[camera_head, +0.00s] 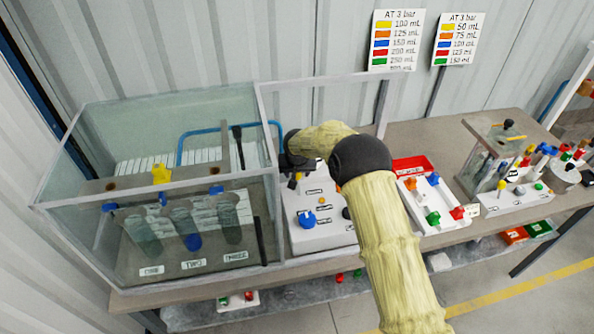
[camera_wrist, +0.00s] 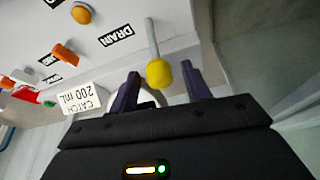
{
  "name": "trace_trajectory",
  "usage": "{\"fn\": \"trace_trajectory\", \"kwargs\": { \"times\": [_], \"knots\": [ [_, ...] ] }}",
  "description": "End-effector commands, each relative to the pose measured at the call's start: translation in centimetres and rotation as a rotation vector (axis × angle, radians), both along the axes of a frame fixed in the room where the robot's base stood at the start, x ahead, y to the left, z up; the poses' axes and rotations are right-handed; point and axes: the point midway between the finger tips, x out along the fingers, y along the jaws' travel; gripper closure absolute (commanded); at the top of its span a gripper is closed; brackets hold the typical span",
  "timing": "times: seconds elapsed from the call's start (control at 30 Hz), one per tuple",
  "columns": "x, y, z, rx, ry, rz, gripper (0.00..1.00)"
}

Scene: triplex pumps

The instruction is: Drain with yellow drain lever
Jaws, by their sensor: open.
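In the wrist view the yellow ball-tipped lever (camera_wrist: 158,73) has a thin metal rod running up to a white panel (camera_wrist: 50,25). A DRAIN label (camera_wrist: 115,36) is beside the rod. My gripper (camera_wrist: 160,84) is open, with the yellow knob in front of and roughly between its two dark fingers. I cannot tell whether either finger touches it. In the head view my gripper (camera_head: 297,170) is above the back of the white control box (camera_head: 325,235), at the tank's right side. My arm hides part of this box, and I cannot make out the lever there.
The glass tank (camera_head: 80,175) with three cylinders stands directly left of the box. A CATCH 200 mL card (camera_wrist: 83,100) is near the gripper. Orange knobs (camera_wrist: 82,14) sit on the panel. A red-and-white tray (camera_head: 428,215) and another apparatus (camera_head: 505,170) are to the right.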

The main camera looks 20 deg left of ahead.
Motion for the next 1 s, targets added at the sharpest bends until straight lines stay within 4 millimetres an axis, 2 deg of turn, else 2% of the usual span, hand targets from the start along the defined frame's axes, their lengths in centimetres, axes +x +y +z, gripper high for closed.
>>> {"fn": "trace_trajectory", "kwargs": {
  "times": [0.23,0.4,0.5,1.0],
  "knots": [
    [0.0,0.01,-0.07,0.0,0.0,0.0,0.52],
    [0.0,0.01,-0.05,0.0,0.0,0.0,0.85],
    [-0.01,0.03,-0.05,0.001,0.0,0.0,1.0],
    [-0.77,0.8,-0.21,0.018,-0.024,0.014,1.0]
  ]
}}
